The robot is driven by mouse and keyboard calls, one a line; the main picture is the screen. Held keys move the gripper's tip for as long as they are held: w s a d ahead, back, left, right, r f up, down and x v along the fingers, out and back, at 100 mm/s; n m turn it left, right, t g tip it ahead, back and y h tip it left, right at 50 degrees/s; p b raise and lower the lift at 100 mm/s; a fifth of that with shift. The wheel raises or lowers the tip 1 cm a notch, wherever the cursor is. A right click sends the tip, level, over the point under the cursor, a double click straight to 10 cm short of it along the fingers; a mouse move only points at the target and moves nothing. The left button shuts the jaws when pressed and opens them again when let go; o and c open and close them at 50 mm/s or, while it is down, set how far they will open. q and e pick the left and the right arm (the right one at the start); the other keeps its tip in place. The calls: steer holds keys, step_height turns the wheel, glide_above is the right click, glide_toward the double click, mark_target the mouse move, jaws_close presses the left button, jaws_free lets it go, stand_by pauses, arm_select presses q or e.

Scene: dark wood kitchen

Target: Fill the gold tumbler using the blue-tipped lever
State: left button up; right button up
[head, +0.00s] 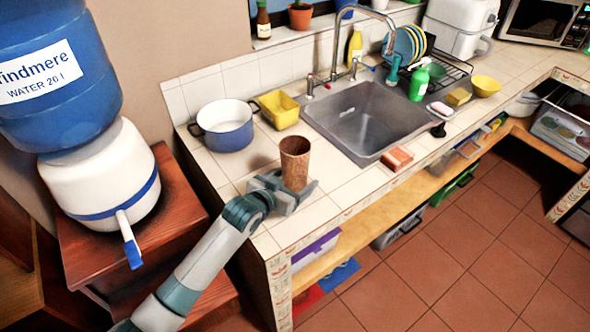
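The gold tumbler (295,160) is a brownish-gold, open-topped cup, upright at the near left end of the tiled counter. My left gripper (292,191) is around its lower part, with fingers on both sides, and looks shut on it. The gripper hides the tumbler's base, so I cannot tell whether it touches the counter. The blue-tipped lever (131,245) sticks out from the front of the white water dispenser (95,180) at the left. A blue water bottle (60,110) sits on top of the dispenser. My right gripper is not in view.
The dispenser stands on a reddish wooden stand (180,190), left of the counter. A blue pot (226,127) and a yellow container (279,110) stand behind the tumbler. A sink (365,115) and brick-coloured block (397,158) lie to the right. Space between lever and counter is open.

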mark_target(295, 170)
arm_select(q)
steer(key=c, duration=1.4)
steer(key=shift+r, duration=0.15)
steer(key=shift+r+b, duration=0.35)
steer(key=shift+r, duration=0.2)
step_height(295, 170, up, 2)
steer(key=shift+r+b, duration=0.15)
steer(key=shift+b, duration=0.3)
steer(key=s+d+r, duration=0.2)
steer(key=s, duration=0.1)
steer(key=s+d+r+b, duration=0.1)
steer(key=s+d+r, duration=0.2)
steer(key=s+d+r+b, duration=0.1)
steer(key=s+d+r, duration=0.1)
steer(key=s, duration=0.1)
steer(key=shift+d+r, duration=0.15)
steer(key=shift+r, duration=0.1)
